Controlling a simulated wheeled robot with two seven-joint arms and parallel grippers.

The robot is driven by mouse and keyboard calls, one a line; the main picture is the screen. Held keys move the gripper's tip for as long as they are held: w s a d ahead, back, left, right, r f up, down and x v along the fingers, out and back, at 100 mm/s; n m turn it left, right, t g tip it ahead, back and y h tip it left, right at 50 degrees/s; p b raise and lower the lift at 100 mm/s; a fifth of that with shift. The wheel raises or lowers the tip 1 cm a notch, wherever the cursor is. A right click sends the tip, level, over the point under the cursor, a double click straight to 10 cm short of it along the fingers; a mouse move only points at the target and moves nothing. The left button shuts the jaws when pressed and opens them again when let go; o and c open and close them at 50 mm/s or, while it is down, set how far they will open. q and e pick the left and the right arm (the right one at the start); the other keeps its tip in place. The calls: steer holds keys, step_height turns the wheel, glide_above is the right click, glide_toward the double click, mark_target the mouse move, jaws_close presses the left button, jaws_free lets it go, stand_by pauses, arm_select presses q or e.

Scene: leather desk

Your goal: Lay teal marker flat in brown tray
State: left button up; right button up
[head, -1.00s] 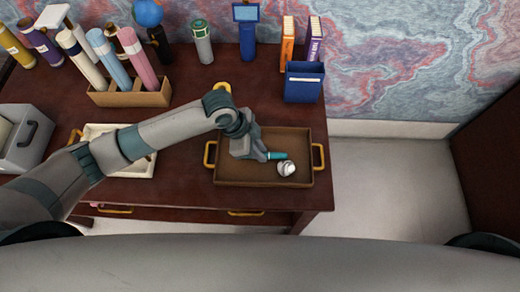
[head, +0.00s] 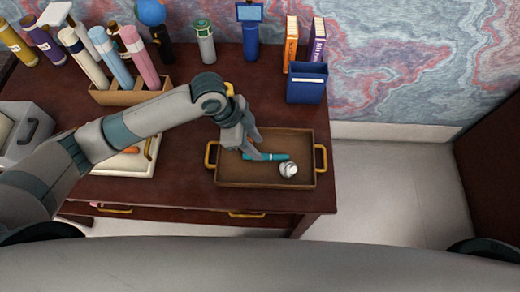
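The teal marker (head: 276,157) lies flat in the brown tray (head: 230,182), pointing left to right, with a pale band near its middle. The tray has yellow handles at both ends and stands at the desk's right side. My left gripper (head: 257,148) is over the left half of the tray, its fingers spread apart at the marker's left part. The fingers hide a little of the marker, and I cannot tell whether one touches it. A white and grey round object (head: 288,169) is in the tray, just below the marker's right end. My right gripper is not in view.
A blue bin (head: 307,84) and books (head: 291,45) stand behind the tray. A brown holder with rolls (head: 122,97) is at the back left. A white tray (head: 112,166) is partly under my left arm. Bare floor lies right of the desk.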

arm_select(q)
steer(key=b+v, duration=0.1)
steer(key=v, duration=0.5)
steer(key=shift+a+r, duration=0.2)
steer(key=shift+r, duration=0.1)
stand_by(0.5)
